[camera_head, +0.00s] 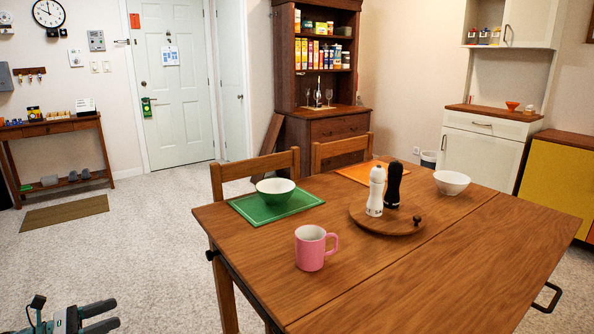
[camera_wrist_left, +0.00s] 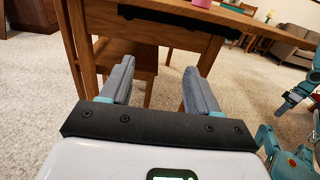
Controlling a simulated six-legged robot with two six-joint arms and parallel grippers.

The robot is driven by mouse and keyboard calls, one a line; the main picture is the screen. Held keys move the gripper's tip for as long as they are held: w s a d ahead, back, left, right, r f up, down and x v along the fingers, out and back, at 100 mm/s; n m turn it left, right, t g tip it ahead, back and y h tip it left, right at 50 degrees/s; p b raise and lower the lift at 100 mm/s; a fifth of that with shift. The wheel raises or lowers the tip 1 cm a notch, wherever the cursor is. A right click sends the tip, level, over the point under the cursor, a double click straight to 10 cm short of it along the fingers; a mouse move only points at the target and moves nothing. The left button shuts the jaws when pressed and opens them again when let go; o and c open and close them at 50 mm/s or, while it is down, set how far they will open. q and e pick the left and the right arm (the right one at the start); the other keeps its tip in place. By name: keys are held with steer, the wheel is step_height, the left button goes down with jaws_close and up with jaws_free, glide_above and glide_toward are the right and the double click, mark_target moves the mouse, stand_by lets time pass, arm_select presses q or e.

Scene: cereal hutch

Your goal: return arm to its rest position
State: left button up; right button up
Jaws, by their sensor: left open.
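My left gripper (camera_head: 108,316) is at the bottom left of the head view, low over the carpet and to the left of the wooden table (camera_head: 440,290). In the left wrist view the two grey fingers of my left gripper (camera_wrist_left: 153,88) stand wide apart with nothing between them. They point toward the table's legs and a wooden chair (camera_wrist_left: 135,62).
The table holds a pink mug (camera_head: 310,249), a green bowl (camera_head: 275,190) on a green mat (camera_head: 300,205), a white bowl (camera_head: 452,182), and white (camera_head: 375,190) and black (camera_head: 393,185) shakers on a round board (camera_head: 385,226). A hutch (camera_head: 290,75) stands behind.

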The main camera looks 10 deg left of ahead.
arm_select(q)
steer(key=w+d+f+m+g+y+p, duration=0.15)
steer(key=d+f+g+p, duration=0.35)
steer(key=d, duration=0.6)
steer(key=w+d+f+m+g+y+p, duration=0.1)
steer(key=d+f+m+g+p, duration=0.25)
steer(key=d+f, duration=0.55)
steer(key=s+d+m+g+y+p, duration=0.45)
steer(key=s+d+m+p, duration=0.4)
steer(key=s+d, duration=0.6)
steer(key=s+d+r+m+p, duration=0.4)
steer(key=s+d+r+m, duration=0.4)
steer(key=s+d+m, duration=0.2)
steer(key=shift+d+r+m+y+p, duration=0.35)
steer(key=shift+d+m, duration=0.2)
steer(key=shift+m, duration=0.7)
